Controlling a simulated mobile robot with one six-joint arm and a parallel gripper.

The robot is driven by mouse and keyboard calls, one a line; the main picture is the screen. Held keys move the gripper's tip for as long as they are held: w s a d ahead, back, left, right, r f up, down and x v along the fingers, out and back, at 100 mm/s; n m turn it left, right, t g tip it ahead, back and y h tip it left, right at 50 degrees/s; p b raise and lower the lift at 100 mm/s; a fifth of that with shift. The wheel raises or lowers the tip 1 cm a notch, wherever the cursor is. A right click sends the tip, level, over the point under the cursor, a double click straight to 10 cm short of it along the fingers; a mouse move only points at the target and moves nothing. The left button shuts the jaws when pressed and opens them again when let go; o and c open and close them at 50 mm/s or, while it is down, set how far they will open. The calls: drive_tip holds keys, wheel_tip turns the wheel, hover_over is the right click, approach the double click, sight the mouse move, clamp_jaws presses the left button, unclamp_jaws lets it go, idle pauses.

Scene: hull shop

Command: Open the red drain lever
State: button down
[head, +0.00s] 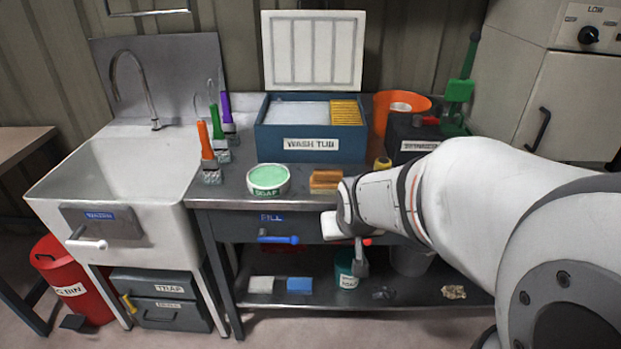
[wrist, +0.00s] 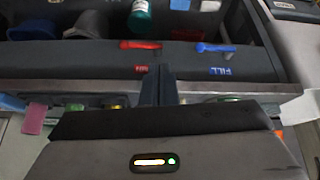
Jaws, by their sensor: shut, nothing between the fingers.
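The red drain lever (wrist: 140,45) lies crosswise on the dark bench front in the wrist view, with a small red label (wrist: 141,68) beside it. In the head view only a bit of red (head: 367,241) shows past my arm. My gripper (wrist: 158,78) is shut and empty; in the wrist view its tips appear near the label, a little to the right of the lever and apart from it in the picture. The gap in depth is unclear. In the head view my arm hides most of the lever and the panel around it.
A blue lever (wrist: 215,48) labelled FILL sits beside the red one; it also shows in the head view (head: 279,239). The wash tub (head: 310,143), soap tin (head: 267,180) and orange block (head: 325,181) stand on the bench. A sink (head: 120,175) is at left.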

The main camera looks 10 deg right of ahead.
drive_tip(key=w+d+f+m+t+h+b, duration=0.1)
drive_tip(key=w+d+f+t+b, duration=0.1)
drive_tip(key=w+d+f, duration=0.5)
drive_tip(key=shift+w+d+f+m+t, duration=0.35)
drive_tip(key=shift+w+d+t, duration=0.3)
drive_tip(key=shift+w, duration=0.2)
drive_tip(key=s+f+x, duration=0.2)
drive_tip(key=x, duration=1)
drive_tip(key=shift+w+f+b, duration=0.25)
drive_tip(key=shift+w+b, duration=0.05)
drive_tip(key=shift+b, duration=0.1)
drive_tip(key=shift+a, duration=0.15)
